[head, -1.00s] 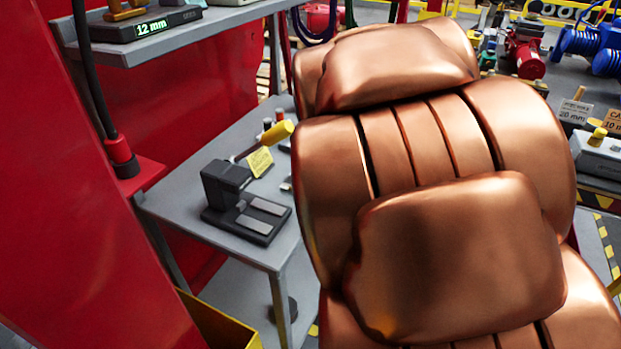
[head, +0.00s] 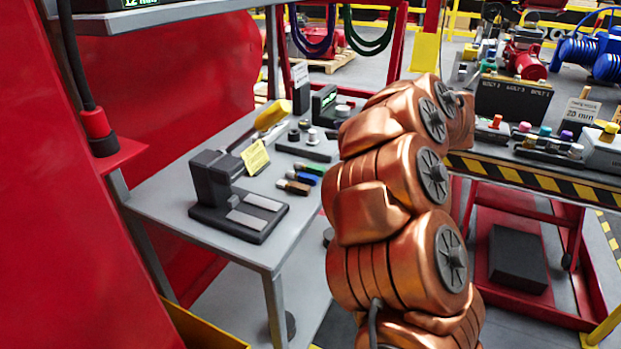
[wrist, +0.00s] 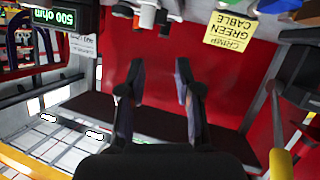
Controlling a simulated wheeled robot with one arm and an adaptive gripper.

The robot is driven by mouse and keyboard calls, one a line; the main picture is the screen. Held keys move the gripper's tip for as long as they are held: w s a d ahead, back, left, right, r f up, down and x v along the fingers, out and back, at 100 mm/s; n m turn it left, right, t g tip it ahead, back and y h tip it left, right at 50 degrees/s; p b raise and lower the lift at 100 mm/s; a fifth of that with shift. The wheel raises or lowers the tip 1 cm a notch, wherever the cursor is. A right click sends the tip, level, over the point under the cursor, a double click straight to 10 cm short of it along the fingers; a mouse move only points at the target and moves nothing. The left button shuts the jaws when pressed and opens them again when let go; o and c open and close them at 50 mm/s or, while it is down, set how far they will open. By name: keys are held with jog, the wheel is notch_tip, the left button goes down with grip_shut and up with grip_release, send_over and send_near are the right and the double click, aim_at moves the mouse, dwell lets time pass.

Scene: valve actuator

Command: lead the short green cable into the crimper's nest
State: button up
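The crimper (head: 240,198) is a dark press with a grey-plated base and a yellow handle (head: 271,115); it stands on the grey side table, and its yellow handle also shows in the wrist view (wrist: 281,163). Several short cables lie right of it; the green one (head: 311,169) is at the back, beyond a blue and a brown one. My gripper (wrist: 158,62) is open in the wrist view, with nothing visible between its fingers. In the head view the fingers cannot be made out. The crimper's nest is too small to tell.
A yellow note (head: 255,158) stands by the crimper; in the wrist view it reads "CRIMP GREEN CABLE" (wrist: 231,31). Dark instruments (head: 324,104) and small knobs stand at the table's back. A red cabinet (head: 60,200) is on the left; a striped-edge bench (head: 540,180) is on the right.

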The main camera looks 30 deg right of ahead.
aim_at(312, 166)
jog(key=s+a+f+y, duration=0.1)
jog(key=f, duration=0.1)
jog(key=s+a+f+g+y, duration=0.1)
jog(key=f, duration=0.1)
jog(key=s+a+f+g+y+b, duration=0.1)
jog(key=f, duration=0.1)
jog(key=shift+s+a+f, duration=0.15)
jog(key=shift+s+f, duration=0.1)
jog(key=shift+f, duration=0.05)
jog(key=shift+b+x, duration=0.6)
jog(key=shift+x, duration=2.55)
jog(key=shift+a, duration=0.1)
jog(key=shift+c, duration=0.3)
grip_shut()
